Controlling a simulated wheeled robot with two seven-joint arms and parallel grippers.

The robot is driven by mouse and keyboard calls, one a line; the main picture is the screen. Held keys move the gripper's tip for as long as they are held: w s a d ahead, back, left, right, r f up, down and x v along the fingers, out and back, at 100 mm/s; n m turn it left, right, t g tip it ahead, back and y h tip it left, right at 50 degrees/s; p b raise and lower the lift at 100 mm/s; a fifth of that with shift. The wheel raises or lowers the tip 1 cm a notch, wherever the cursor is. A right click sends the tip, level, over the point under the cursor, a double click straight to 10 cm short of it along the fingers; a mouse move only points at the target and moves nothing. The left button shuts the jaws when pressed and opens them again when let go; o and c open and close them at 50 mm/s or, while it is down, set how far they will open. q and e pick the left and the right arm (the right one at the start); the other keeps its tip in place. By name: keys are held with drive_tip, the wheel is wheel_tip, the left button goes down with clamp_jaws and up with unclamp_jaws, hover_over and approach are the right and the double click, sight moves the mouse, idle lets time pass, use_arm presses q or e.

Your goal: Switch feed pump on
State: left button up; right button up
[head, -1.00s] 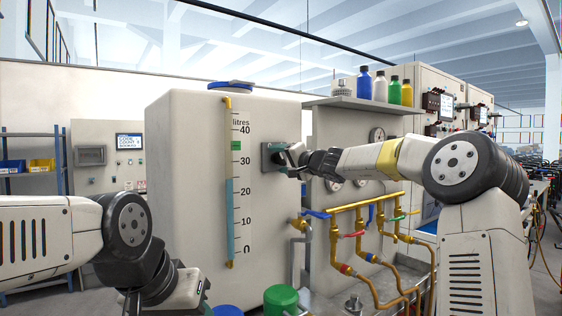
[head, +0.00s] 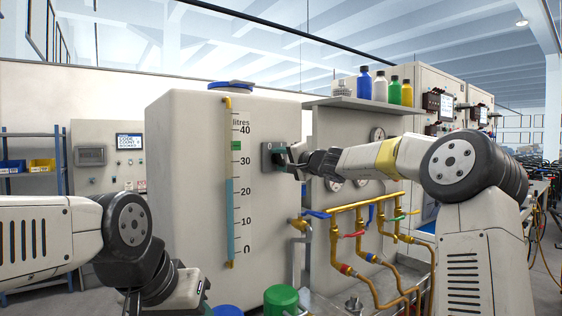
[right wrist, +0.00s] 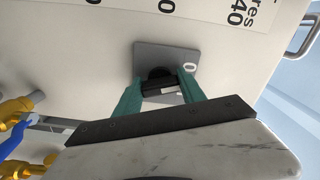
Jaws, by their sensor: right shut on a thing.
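The feed pump switch is a black rotary knob (right wrist: 160,80) on a grey square plate (right wrist: 147,53), fixed to the side of the white tank (head: 185,180). The plate also shows in the head view (head: 267,160). My right gripper (right wrist: 162,88) has its green fingers on either side of the knob and is shut on it. In the head view the right gripper (head: 291,158) reaches the plate from the right and hides most of the knob. A "0" mark shows on the plate beside one finger. My left arm is low at the left; its fingers are out of view.
The tank's level gauge (head: 229,180) stands left of the plate, with liquid a little above 20 litres. Brass pipes with coloured valve handles (head: 365,220) lie below my right arm. A shelf (head: 362,105) with bottles is above it.

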drive_tip(key=m, duration=0.5)
drive_tip(key=shift+m, duration=2.5)
drive_tip(key=o, duration=1.4)
drive_tip(key=shift+r, duration=0.1)
drive_tip(key=shift+c, duration=0.2)
drive_tip(key=v, duration=0.7)
drive_tip(key=shift+s+d, duration=0.25)
drive_tip(key=shift+s, duration=0.05)
